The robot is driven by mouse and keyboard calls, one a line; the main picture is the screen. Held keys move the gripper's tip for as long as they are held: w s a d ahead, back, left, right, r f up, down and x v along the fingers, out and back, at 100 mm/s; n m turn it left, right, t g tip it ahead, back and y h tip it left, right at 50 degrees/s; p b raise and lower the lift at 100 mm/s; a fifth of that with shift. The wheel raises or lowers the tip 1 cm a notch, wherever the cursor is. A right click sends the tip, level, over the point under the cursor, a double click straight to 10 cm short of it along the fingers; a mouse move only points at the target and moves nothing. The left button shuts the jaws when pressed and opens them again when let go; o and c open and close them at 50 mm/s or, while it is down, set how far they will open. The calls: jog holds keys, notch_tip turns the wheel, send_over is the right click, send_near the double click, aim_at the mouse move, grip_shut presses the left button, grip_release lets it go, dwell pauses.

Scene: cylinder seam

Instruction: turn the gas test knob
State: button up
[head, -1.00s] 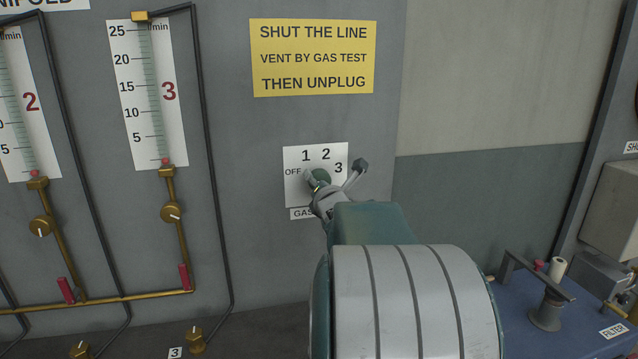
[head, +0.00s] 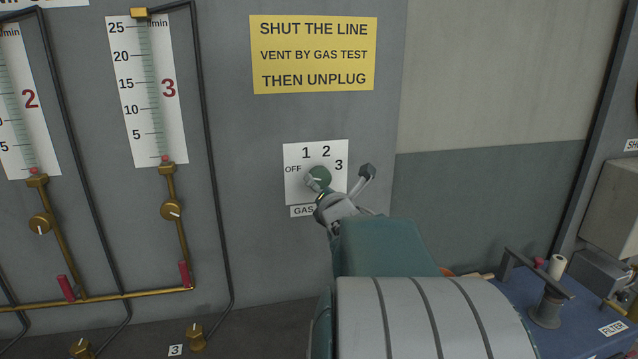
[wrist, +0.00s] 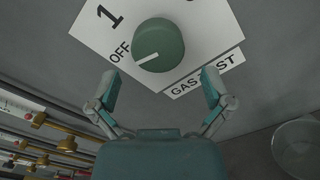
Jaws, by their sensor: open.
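The gas test knob (head: 319,177) is a round green knob on a white plate (head: 297,160) marked OFF, 1, 2 and 3. In the wrist view the knob (wrist: 159,45) has a white pointer line aimed toward the OFF mark. My gripper (head: 341,179) is open in front of the plate, low and to the right of the knob in the head view. In the wrist view my gripper (wrist: 161,90) has its two fingers spread apart below the knob, with nothing between them. I see no contact with the knob.
A yellow sign (head: 313,55) is above the plate. Flow gauges with brass valves (head: 171,210) and dark pipes stand at left. A blue bench (head: 500,270) with a clamp-like fixture (head: 546,312) is at lower right.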

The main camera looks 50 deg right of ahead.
jog(key=v, duration=0.8)
jog(key=shift+a+f, duration=0.1)
